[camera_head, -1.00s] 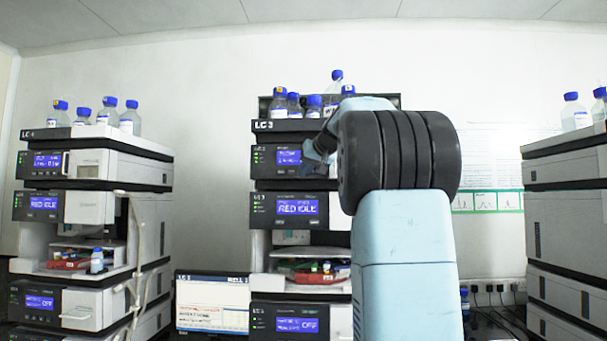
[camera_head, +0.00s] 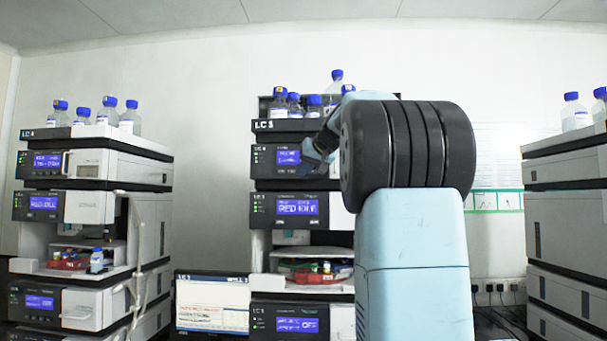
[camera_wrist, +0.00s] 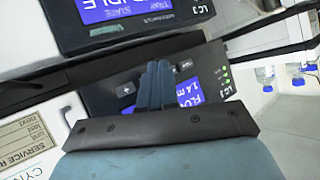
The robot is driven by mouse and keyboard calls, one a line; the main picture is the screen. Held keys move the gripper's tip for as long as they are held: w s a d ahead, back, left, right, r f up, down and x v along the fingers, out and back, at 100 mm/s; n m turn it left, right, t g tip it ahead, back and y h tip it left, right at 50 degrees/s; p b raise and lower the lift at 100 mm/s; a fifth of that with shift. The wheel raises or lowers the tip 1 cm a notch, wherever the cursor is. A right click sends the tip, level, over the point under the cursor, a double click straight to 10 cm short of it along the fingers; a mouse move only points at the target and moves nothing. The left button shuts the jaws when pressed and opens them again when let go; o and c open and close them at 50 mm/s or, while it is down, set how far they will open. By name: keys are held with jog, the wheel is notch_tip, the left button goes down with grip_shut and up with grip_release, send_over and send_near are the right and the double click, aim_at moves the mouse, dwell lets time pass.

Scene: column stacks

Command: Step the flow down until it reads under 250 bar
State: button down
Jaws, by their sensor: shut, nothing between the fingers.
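The middle stack's upper module (camera_head: 262,160) has a blue screen (camera_head: 288,157) on its dark front, too small to read. In the wrist view the same dark panel (camera_wrist: 105,97) shows turned over, with a blue screen (camera_wrist: 189,92) reading "FLOW" and "1.4 m…", cut off by my fingers. Small arrow buttons (camera_wrist: 126,89) lie on the panel beside the fingers. My gripper (camera_head: 311,155) is just right of the screen; in the wrist view its blue fingers (camera_wrist: 155,68) are shut and empty, over the panel. I cannot tell if they touch it. No bar reading is legible.
Below is a module with an "IDLE" screen (camera_head: 297,207), also in the wrist view (camera_wrist: 112,8). Bottles (camera_head: 313,106) stand on top of the stack. Another stack (camera_head: 90,207) stands left, another (camera_head: 565,225) right. A monitor (camera_head: 212,303) stands between the left stacks.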

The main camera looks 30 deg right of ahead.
jog(key=s, duration=0.1)
jog(key=s+a, duration=0.2)
jog(key=shift+s+a, duration=0.25)
jog(key=shift+s, duration=0.15)
dwell(0.7)
jog(key=s+a+f+g, duration=0.2)
jog(key=s+a+f, duration=0.5)
jog(key=a+f, duration=0.15)
jog(key=s+a+f+g, duration=0.1)
jog(key=s+a+f, duration=0.3)
jog(key=s+f, duration=0.4)
jog(key=s+a+f+n+g, duration=0.1)
jog(key=s+a+f+g, duration=0.1)
jog(key=s+f, duration=0.6)
jog(key=s+a+f+n+g, duration=0.1)
jog(key=s+a+f, duration=0.4)
jog(key=f, duration=0.8)
jog(key=s, duration=0.3)
jog(key=shift+s+a+g+h, duration=0.3)
jog(key=shift+s+a+h, duration=0.05)
jog(key=shift+s+h, duration=0.05)
dwell(2.2)
